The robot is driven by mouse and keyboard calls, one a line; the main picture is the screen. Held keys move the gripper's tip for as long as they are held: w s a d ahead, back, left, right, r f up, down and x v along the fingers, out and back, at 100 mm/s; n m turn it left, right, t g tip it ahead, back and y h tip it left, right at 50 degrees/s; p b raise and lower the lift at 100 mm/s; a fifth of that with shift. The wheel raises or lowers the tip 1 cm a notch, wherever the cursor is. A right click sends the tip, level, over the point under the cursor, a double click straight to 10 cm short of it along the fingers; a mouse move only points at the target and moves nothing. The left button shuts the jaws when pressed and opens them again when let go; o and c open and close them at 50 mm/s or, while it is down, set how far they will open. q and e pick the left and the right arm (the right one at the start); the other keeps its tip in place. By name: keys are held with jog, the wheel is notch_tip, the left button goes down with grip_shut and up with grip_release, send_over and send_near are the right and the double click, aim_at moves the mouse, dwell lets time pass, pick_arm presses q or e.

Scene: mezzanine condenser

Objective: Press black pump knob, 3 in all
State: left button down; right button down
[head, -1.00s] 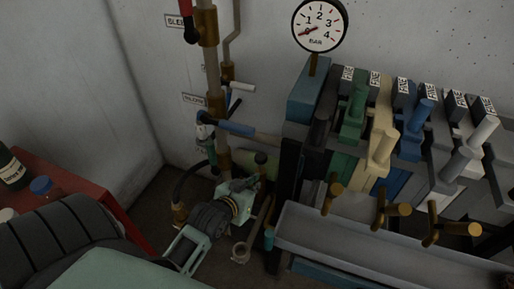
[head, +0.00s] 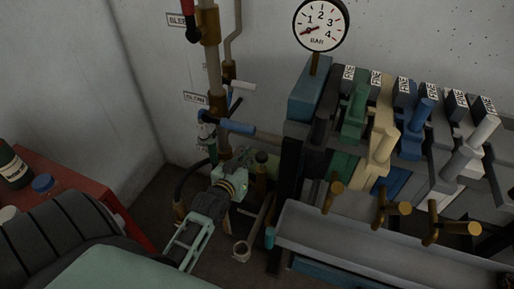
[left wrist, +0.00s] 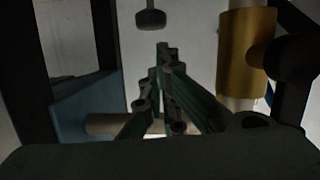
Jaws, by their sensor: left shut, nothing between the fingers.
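I cannot tell the exact gap in depth to the knob. My right gripper is not in view.
A vertical pipe (head: 214,65) with a blue-handled lever (head: 236,127) stands behind the gripper. A lever rack with a grey trough (head: 380,245) and a gauge (head: 320,25) fills the right. A red table (head: 95,190) is at the left.

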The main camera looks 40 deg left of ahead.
pick_arm(q)
send_over(257, 158)
jog(key=shift+w+a+f, duration=0.1)
jog(key=shift+w+f, duration=0.05)
jog(key=shift+f, duration=0.8)
jog(key=shift+f, duration=0.1)
notch_tip(257, 158, down, 4)
jog(key=b, duration=0.3)
jog(key=shift+f, duration=0.4)
jog(key=shift+s, duration=0.2)
